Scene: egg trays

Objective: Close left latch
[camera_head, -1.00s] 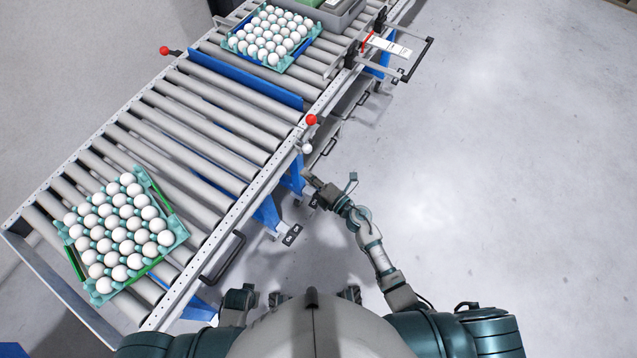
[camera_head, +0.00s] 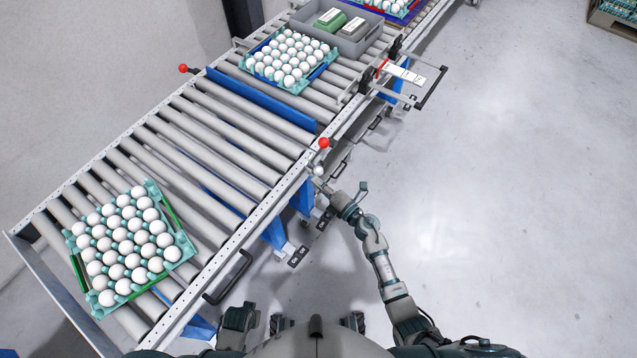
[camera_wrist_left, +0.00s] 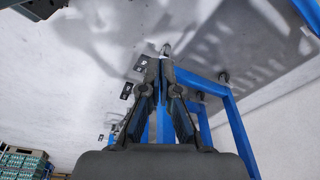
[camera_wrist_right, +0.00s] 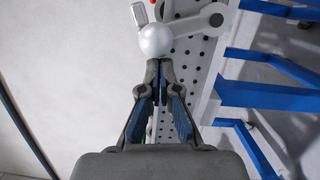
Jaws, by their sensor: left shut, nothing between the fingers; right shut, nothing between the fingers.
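A latch lever with a white ball knob (camera_head: 318,171) sits at the conveyor's near rail, and the knob shows large in the right wrist view (camera_wrist_right: 155,40). A red ball knob (camera_head: 324,143) stands just above it on the same rail. Another red ball knob (camera_head: 184,69) is on the far rail. I cannot tell which is the left latch. My right gripper (camera_head: 320,187) is shut and empty, its tips right below the white knob; contact is unclear. It also shows in the right wrist view (camera_wrist_right: 159,64). My left gripper (camera_wrist_left: 166,60) is shut and empty, pointing at the floor and blue frame.
The roller conveyor (camera_head: 290,172) carries an egg tray (camera_head: 187,246) at the near end and another egg tray (camera_head: 326,70) farther up. A blue bar (camera_head: 262,105) crosses the rollers between them. A grey bin (camera_head: 378,36) stands behind. The floor (camera_head: 520,200) at right is clear.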

